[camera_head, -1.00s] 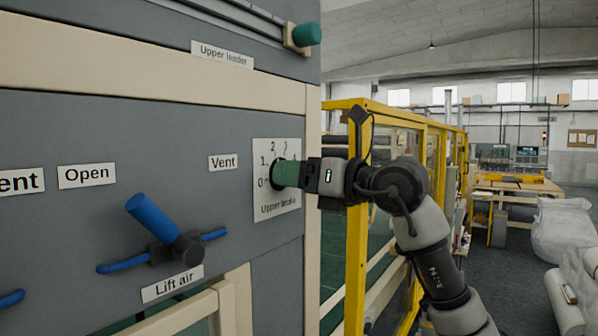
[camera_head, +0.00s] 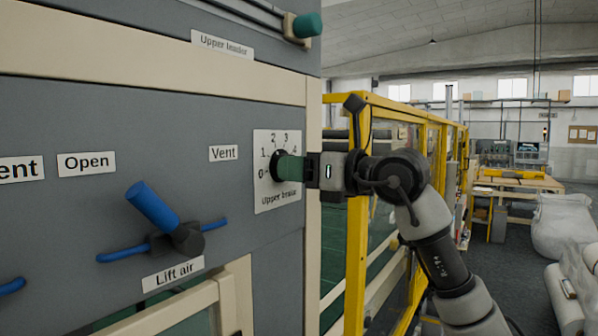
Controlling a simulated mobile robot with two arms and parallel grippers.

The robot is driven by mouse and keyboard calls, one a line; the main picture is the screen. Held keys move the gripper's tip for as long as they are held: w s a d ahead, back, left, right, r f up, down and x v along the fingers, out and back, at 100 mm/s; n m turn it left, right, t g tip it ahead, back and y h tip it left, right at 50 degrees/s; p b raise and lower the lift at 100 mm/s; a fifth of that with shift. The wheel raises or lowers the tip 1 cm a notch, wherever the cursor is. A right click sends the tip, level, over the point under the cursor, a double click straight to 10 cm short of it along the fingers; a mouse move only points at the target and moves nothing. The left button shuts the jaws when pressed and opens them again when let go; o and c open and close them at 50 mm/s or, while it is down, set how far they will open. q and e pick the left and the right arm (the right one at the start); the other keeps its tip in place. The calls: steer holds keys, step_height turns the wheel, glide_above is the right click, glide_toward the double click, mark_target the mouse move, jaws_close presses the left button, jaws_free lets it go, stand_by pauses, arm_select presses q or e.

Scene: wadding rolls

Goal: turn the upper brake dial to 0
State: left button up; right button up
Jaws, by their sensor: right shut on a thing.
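The upper brake dial (camera_head: 289,167) is a green knob on a white scale plate (camera_head: 268,198) labelled "Upper brake", on the grey panel. The numbers 0 to 4 show around it, with 0 at the lower left. My right gripper (camera_head: 306,169) comes from the right and is shut on the green knob. The knob's pointer is hidden or too small to read, so I cannot tell its setting. My left gripper is not in view.
A blue lift air lever (camera_head: 153,206) sticks out at the lower left of the panel. A green knob (camera_head: 306,26) marked "Upper leader" sits above. A yellow guard frame (camera_head: 357,230) stands behind my right arm. Open floor and wrapped rolls (camera_head: 565,225) are at the right.

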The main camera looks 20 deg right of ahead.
steer(key=shift+r+n+h+b, duration=0.2)
steer(key=shift+n+b, duration=0.5)
steer(key=shift+n, duration=2.7)
steer(key=shift+f+n+h+b, duration=0.1)
steer(key=shift+n+h+b, duration=0.4)
steer(key=shift+n, duration=3.2)
steer(key=o, duration=0.9)
steer(key=shift+d, duration=0.1)
steer(key=b+v, duration=0.4)
steer(key=v, duration=0.6)
steer(key=shift+s+d, duration=0.25)
steer(key=shift+s, duration=0.05)
